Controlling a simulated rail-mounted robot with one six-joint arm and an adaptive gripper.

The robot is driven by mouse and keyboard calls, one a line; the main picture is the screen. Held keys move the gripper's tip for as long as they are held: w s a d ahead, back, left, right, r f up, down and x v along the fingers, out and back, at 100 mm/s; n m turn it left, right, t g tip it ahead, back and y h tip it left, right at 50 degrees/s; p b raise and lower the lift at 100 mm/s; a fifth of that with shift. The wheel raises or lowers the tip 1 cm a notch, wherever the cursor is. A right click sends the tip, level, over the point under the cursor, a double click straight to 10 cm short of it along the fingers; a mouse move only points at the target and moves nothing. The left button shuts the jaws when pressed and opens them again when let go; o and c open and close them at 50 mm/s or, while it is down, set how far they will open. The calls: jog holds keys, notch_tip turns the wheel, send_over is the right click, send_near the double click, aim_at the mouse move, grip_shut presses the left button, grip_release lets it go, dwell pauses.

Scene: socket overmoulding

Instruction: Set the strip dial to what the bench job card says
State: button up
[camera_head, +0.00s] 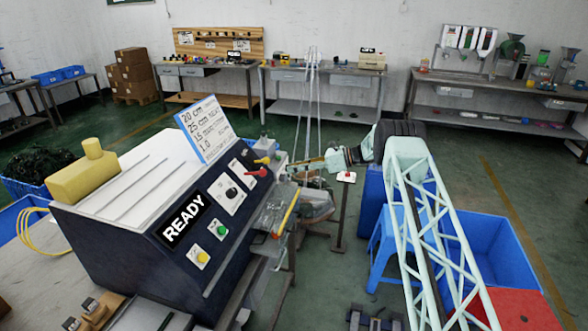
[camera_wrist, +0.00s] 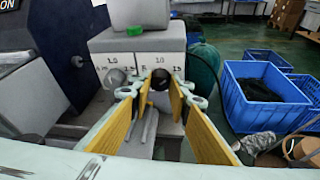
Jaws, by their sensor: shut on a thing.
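In the wrist view my gripper (camera_wrist: 159,88) has its two yellow-padded fingers closed at the tips on a dark round knob (camera_wrist: 160,79) on a pale machine face. Small number marks stand around the knob, too small to read surely. In the head view my gripper (camera_head: 290,167) reaches left to the end of the dark machine; the knob is not clear there. A white card (camera_head: 207,130) with blue lines, reading "20 cm", "25 cm" and "1.0" among others, stands tilted on the machine.
The machine's front panel (camera_head: 215,215) has a READY sign, a selector and coloured buttons. Blue crates (camera_head: 480,245) stand at the right of the head view. In the wrist view a blue crate (camera_wrist: 250,110) with dark contents stands on the right. Benches (camera_head: 320,85) line the back wall.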

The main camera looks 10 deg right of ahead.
jog(key=shift+f+m+g+y, duration=0.1)
jog(key=shift+m+g+y, duration=0.2)
jog(key=shift+m, duration=0.3)
dwell(0.3)
jog(key=o, duration=0.9)
jog(key=shift+c, duration=0.2)
jog(key=shift+d, duration=0.2)
jog(key=v, duration=1.1)
jog(key=shift+d, duration=0.3)
jog(key=shift+r, duration=0.2)
